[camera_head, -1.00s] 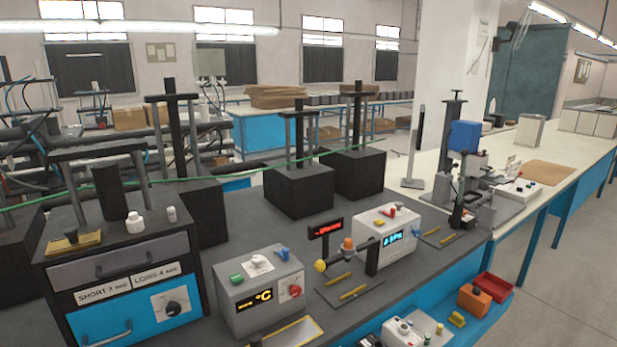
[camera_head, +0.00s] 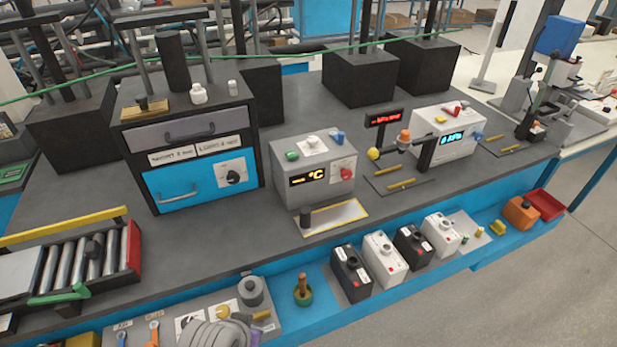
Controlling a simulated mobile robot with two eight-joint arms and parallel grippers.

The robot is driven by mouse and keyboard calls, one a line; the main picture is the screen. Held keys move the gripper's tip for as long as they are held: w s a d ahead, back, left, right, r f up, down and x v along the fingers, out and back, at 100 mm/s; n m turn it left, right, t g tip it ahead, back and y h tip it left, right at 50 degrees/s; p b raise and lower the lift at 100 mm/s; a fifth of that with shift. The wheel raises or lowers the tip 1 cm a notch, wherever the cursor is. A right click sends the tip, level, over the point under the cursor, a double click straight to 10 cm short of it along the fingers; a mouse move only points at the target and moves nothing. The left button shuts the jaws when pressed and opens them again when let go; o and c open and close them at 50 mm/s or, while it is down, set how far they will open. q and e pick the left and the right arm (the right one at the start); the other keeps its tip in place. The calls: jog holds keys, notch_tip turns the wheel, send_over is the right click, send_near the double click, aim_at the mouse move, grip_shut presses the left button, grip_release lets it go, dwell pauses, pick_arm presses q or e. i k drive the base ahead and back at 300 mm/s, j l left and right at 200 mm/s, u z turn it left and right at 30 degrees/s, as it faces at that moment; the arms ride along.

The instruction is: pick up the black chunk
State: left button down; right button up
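Several dark pieces could be the black chunk, and I cannot tell which one is meant. A small black piece (camera_head: 93,247) sits on the metal rollers at the left. A short black cylinder (camera_head: 305,218) stands at the left end of a yellow-edged plate (camera_head: 340,215) in front of the temperature box. Two black battery-like blocks (camera_head: 350,273), the other further right (camera_head: 413,247), stand in a row with white ones on the blue lower shelf. Neither of my grippers shows in the head view.
A roller tray (camera_head: 133,250) with a red end stands at the left. A drawer cabinet (camera_head: 190,150) and the temperature box (camera_head: 312,170) stand on the dark bench. White battery blocks (camera_head: 385,260), an orange box (camera_head: 520,212) and a red bin (camera_head: 545,204) line the front shelf.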

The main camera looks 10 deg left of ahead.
aim_at(93, 249)
jog(key=u, duration=2.1)
jog(key=i+j, duration=0.15)
jog(key=j, duration=0.2)
jog(key=i+j, duration=0.2)
jog(key=j, duration=0.2)
jog(key=i+j, duration=0.15)
jog(key=j, duration=0.2)
jog(key=i+j+u, duration=0.1)
jog(key=j, duration=0.3)
jog(key=i, duration=0.1)
